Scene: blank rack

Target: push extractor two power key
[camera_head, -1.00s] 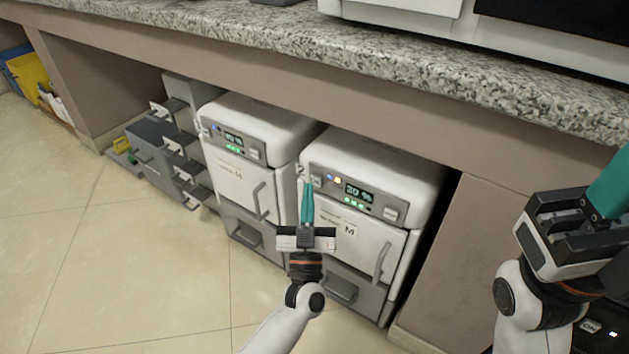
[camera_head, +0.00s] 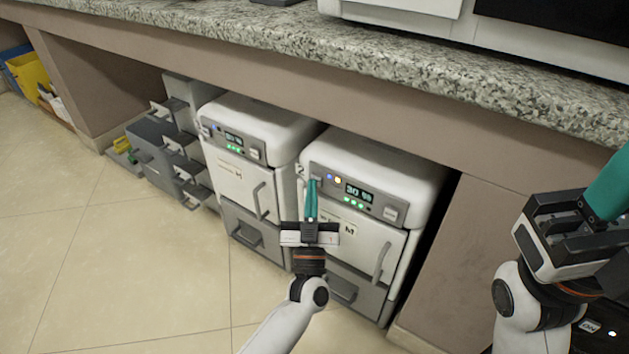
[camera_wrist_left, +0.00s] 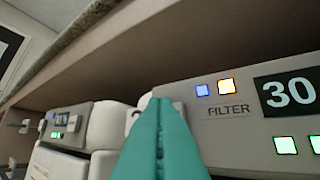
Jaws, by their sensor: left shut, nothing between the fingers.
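Extractor two (camera_head: 372,170) is the right one of two white units under the counter, marked "2". Its panel has a lit display reading 30 (camera_wrist_left: 290,92), blue and orange lights above the word FILTER, and green lights below the display. My left gripper (camera_head: 313,183) is shut and empty, its teal fingertips at the left end of this panel. My right gripper (camera_head: 608,192) is at the right edge, partly cut off.
The other extractor (camera_head: 236,150) stands to the left, also lit. Grey drawers (camera_head: 165,150), several pulled out, are farther left. The granite counter (camera_head: 400,70) overhangs the units. The tiled floor (camera_head: 130,270) at left is clear.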

